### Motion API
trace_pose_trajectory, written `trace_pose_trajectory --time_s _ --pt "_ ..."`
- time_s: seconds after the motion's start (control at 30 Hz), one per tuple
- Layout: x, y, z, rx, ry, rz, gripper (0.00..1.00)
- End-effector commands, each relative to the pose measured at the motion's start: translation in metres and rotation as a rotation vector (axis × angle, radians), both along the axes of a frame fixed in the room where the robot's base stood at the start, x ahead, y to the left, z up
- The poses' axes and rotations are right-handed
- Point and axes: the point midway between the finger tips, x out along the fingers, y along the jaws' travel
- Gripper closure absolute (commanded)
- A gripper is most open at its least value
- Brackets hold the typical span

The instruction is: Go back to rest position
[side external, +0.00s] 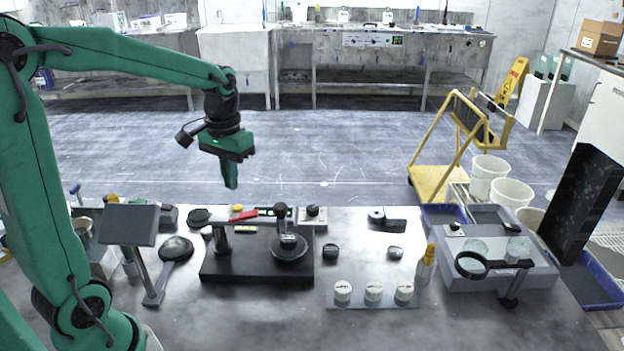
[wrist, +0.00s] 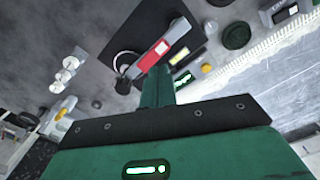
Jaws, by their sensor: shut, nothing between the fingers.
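My gripper (side external: 231,185) is the green end of the arm, pointing down above the far side of the bench in the side view. Its fingers are together with nothing between them. In the wrist view, my gripper (wrist: 157,90) shows as a green finger pair over the bench. Below and in front of it stands a black-based fixture (side external: 222,267) with a round dark disc (side external: 289,248) and a red-handled bar (side external: 244,215). The red part (wrist: 152,54) lies close beside the fingers in the wrist view, but I cannot tell the height gap there.
The grey bench (side external: 375,335) holds three white pots (side external: 373,292), a bottle (side external: 426,266), a grey machine with a magnifier (side external: 497,270), and a tilted panel on a stand (side external: 129,224) near my arm.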

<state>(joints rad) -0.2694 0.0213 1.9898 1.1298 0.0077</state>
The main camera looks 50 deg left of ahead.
Motion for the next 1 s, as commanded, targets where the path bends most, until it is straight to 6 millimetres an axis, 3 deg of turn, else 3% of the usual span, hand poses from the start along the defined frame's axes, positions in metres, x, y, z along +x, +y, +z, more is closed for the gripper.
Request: trace_pose_trajectory --time_s 0.37,0.7,1.0 --pt "-0.017 -0.019 0.016 0.018 -0.073 -0.04 1.0" --pt "-0.055 -0.054 0.037 0.047 -0.226 -0.123 1.0" --pt "-0.091 -0.079 0.043 0.061 -0.369 -0.196 1.0"
